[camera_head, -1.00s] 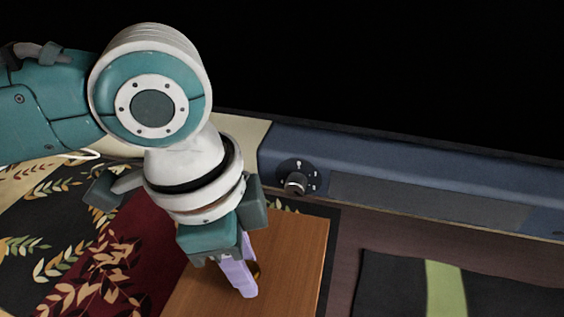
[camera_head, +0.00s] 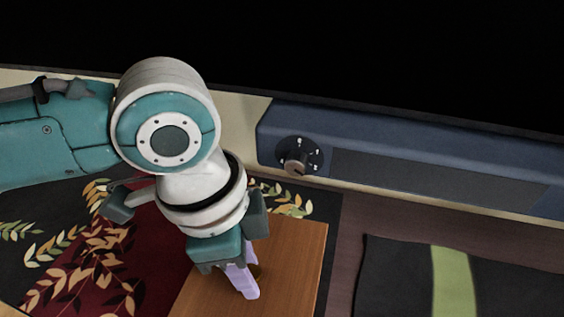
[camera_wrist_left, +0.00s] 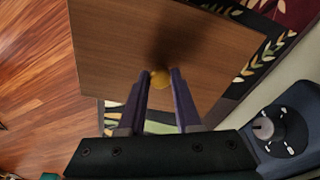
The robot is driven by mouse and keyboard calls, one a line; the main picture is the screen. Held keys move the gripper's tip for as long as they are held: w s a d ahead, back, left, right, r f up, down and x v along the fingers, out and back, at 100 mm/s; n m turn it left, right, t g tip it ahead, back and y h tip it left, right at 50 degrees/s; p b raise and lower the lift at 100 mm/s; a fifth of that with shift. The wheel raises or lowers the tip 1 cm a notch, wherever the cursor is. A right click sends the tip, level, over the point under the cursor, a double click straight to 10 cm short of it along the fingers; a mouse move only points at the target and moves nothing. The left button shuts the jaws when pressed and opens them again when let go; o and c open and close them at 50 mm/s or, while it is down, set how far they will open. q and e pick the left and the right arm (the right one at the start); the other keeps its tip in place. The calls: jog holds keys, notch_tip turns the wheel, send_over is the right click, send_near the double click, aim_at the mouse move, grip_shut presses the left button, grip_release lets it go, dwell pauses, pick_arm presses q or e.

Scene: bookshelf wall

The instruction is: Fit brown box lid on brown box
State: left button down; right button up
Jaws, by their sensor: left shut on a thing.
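The brown box lid (camera_head: 300,262) is a flat wood-brown panel with a small golden knob (camera_head: 257,271). In the left wrist view the lid (camera_wrist_left: 115,45) fills the upper middle, and the knob (camera_wrist_left: 160,81) sits between the fingertips. My left gripper (camera_head: 245,284), with lilac fingers, is shut on the knob and points down at the lid. Its fingers (camera_wrist_left: 162,76) also show in the left wrist view. The lid's lower part is cut off in the head view. I cannot make out the brown box. My right gripper is not in view.
A blue wall unit with a dial (camera_head: 296,166) runs along the wall behind the lid. A dark and red leaf-patterned rug (camera_head: 85,255) lies at the left. A black mat with a green stripe (camera_head: 400,280) lies at the right. Wood floor (camera_wrist_left: 40,80) shows in the wrist view.

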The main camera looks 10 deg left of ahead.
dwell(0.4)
pick_arm(q)
jog(key=shift+r+p, duration=0.1)
jog(key=shift+p, duration=0.25)
dwell(0.6)
jog(key=shift+p, duration=0.6)
jog(key=shift+f+b, duration=0.8)
jog(key=shift+f, duration=0.35)
dwell(0.3)
jog(key=c, duration=0.5)
grip_release()
jog(key=r+p, duration=0.1)
jog(key=r, duration=0.2)
jog(key=a+r+p, duration=0.1)
jog(key=r, duration=0.2)
jog(key=r+p, duration=0.1)
jog(key=r, duration=0.3)
jog(key=shift+s+a, duration=0.2)
